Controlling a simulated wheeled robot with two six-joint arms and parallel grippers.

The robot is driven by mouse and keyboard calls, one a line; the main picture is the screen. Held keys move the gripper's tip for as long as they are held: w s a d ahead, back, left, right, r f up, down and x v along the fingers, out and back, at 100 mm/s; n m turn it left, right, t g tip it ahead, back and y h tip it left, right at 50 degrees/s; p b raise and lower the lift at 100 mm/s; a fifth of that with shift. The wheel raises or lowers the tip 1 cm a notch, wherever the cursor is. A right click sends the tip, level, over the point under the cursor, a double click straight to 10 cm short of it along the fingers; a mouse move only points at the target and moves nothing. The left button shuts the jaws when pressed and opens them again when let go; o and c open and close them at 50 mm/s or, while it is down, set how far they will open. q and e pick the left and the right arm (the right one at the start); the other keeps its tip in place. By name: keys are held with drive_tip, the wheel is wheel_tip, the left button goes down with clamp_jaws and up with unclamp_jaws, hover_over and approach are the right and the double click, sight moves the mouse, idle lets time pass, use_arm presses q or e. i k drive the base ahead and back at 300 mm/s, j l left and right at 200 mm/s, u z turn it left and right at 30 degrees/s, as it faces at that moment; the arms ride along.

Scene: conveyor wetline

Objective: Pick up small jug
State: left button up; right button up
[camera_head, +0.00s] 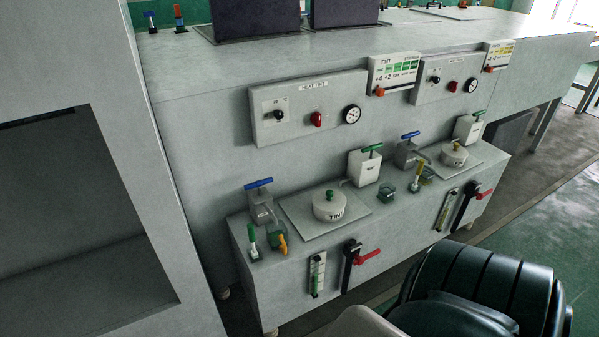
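I cannot make out a small jug in the head view. On the low grey ledge (290,290) stand two round lidded pots. The near pot (330,206) has a green knob and the letters "TIN" on its front. Neither of my grippers shows.
A grey box with a blue T-handle (261,205) and small coloured valves (277,239) stand at the ledge's near end. Red-handled levers (366,257) stick out from its front. Control panels (310,108) are on the wall above. Green floor (560,235) is open at right.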

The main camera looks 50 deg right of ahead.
sight(276, 237)
drive_tip(key=z, duration=1.35)
drive_tip(key=j, duration=0.15)
